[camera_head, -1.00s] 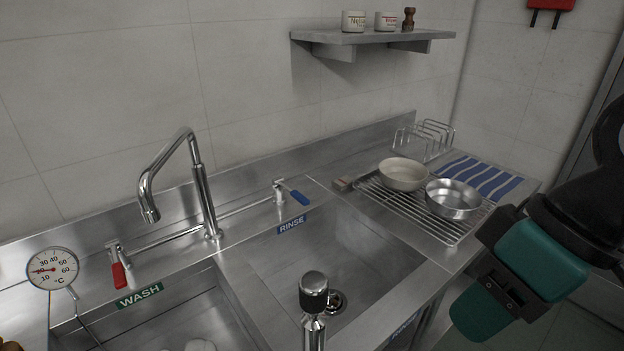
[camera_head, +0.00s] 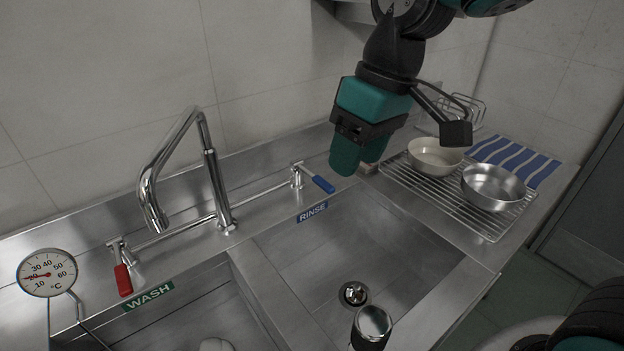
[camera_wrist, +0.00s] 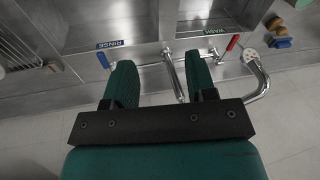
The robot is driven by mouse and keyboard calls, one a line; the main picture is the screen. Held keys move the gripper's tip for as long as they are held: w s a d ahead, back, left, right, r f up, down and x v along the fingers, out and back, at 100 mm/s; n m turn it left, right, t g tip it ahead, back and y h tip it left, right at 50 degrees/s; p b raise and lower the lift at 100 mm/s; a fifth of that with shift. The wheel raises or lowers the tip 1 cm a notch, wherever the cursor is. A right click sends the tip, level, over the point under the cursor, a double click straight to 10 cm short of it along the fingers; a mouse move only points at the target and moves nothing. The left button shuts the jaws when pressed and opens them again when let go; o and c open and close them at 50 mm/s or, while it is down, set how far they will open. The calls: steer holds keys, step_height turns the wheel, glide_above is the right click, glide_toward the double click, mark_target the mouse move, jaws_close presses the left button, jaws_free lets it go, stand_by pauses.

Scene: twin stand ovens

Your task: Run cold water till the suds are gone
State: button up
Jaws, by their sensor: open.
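The steel tap (camera_head: 216,190) stands behind the divider, its spout tilted to the left over the wash side; I see no water running. Its blue lever (camera_head: 318,181) is behind the rinse basin (camera_head: 340,260), and its red lever (camera_head: 123,280) is at the wash side. The rinse basin looks empty, with a drain (camera_head: 353,293) and no clear suds. My gripper (camera_head: 357,168) is open and empty, pointing down just right of the blue lever, apart from it as far as I can tell. In the wrist view, the blue lever (camera_wrist: 103,60) lies beside one finger.
A wire rack (camera_head: 455,205) right of the rinse basin holds a cream bowl (camera_head: 435,160) and a steel pan (camera_head: 493,190). A striped cloth (camera_head: 515,160) lies beyond. A dial thermometer (camera_head: 47,272) stands at left.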

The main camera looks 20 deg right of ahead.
steer(key=w+d+f+h+b, duration=0.1)
steer(key=w+f, duration=0.1)
steer(key=w, duration=1.1)
steer(key=m+h+b, duration=0.1)
steer(key=m+h, duration=0.1)
glide_above(323, 182)
step_height(323, 182, down, 6)
step_height(323, 182, down, 17)
steer(key=p, duration=0.3)
steer(key=shift+d+r, duration=0.1)
jaws_close()
